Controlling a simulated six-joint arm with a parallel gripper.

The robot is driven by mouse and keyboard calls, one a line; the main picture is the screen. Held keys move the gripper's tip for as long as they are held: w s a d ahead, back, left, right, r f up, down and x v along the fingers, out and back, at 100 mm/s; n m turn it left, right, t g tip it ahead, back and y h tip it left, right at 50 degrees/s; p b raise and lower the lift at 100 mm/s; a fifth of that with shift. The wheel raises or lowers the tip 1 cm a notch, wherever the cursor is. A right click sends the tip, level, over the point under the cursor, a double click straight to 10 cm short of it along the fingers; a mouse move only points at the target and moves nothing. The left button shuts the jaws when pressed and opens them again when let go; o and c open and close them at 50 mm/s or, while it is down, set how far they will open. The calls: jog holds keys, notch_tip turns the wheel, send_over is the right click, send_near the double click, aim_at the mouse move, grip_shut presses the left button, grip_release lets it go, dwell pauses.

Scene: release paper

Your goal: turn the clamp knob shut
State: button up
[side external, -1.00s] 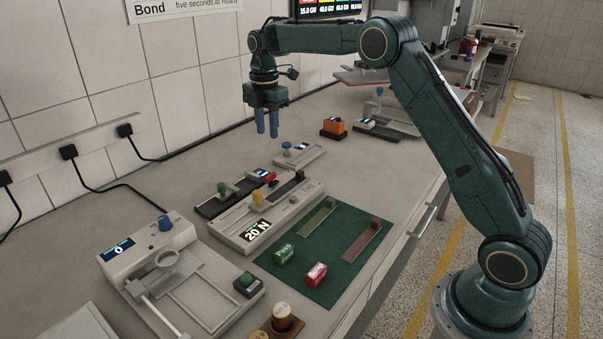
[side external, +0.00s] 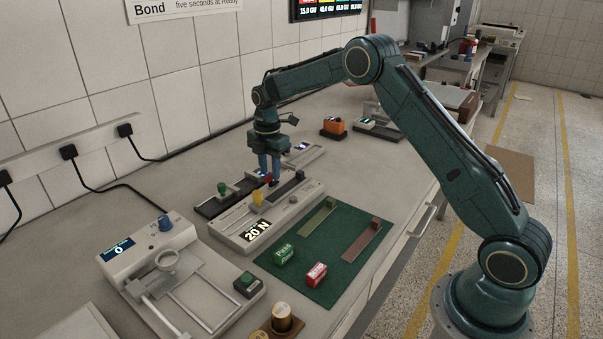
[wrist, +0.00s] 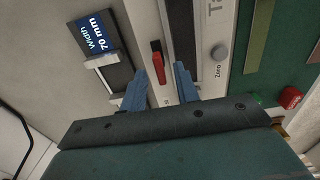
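A red bar-shaped knob (wrist: 157,60), apparently the clamp knob, stands on the pale tester (wrist: 208,35) in the wrist view, beside a dark slot. My gripper (wrist: 162,76) is open, with its two blue fingers apart and the red knob ahead of the gap between them. Nothing is held. In the side view, my gripper (side external: 269,180) points down at the far end of the tester marked 20 N (side external: 230,233); its fingers partly hide the red knob there. Whether the fingers touch the knob cannot be told.
A yellow knob (side external: 257,198) and a green knob (side external: 222,188) stand close by. The width display (wrist: 92,35) and a grey zero button (wrist: 219,52) flank the red knob. A green mat (side external: 300,283) holds Pass (side external: 284,252) and red (side external: 316,274) blocks. A blue-knobbed device (side external: 140,250) stands front left.

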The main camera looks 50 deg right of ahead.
jog(key=shift+f, duration=0.5)
grip_shut()
